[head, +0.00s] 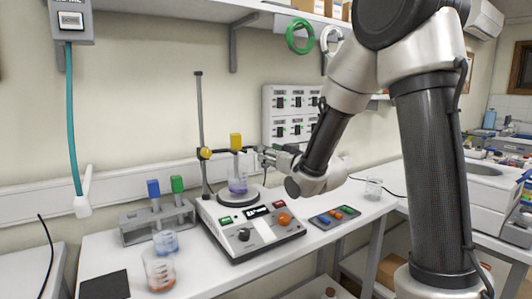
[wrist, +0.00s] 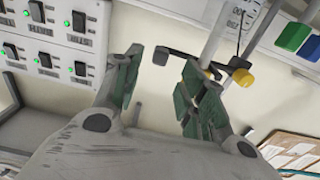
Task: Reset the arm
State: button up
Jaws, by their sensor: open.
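My arm reaches in from the right in the head view. My gripper (head: 262,157) is beside the stand, just right of a yellow-topped piece (head: 236,142) above the flask. The flask (head: 238,182) holds purple liquid and stands on the plate of a stirrer (head: 248,226). The stand's rod (wrist: 214,38), dark clamp (wrist: 178,55) and yellow knob (wrist: 243,77) show beyond or beside the right finger. The flask is not clearly visible there.
A rack (head: 157,222) with blue and green tops and two beakers (head: 159,271) stand left of the stirrer. A small button panel (head: 334,217) and a glass beaker (head: 373,189) are to the right. A switch panel (head: 291,113) is on the wall behind.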

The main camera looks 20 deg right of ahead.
jog(key=s+d+m+g+h, duration=0.1)
jog(key=s+d+g+h, duration=0.15)
jog(key=s+d, duration=0.35)
jog(key=s+d+m+g+h, duration=0.15)
jog(key=s+d+g, duration=0.25)
jog(key=s, duration=0.4)
jog(key=s+d+f+g, duration=0.1)
jog(key=s+g, duration=0.1)
jog(key=s, duration=0.5)
jog(key=s+f+g+h, duration=0.1)
jog(key=s+g, duration=0.1)
jog(key=s, duration=0.6)
jog(key=s+d+f+m+g, duration=0.1)
jog(key=s+g, duration=0.1)
jog(key=s, duration=0.6)
jog(key=shift+d+f+h, duration=0.3)
jog(key=shift+g, duration=0.25)
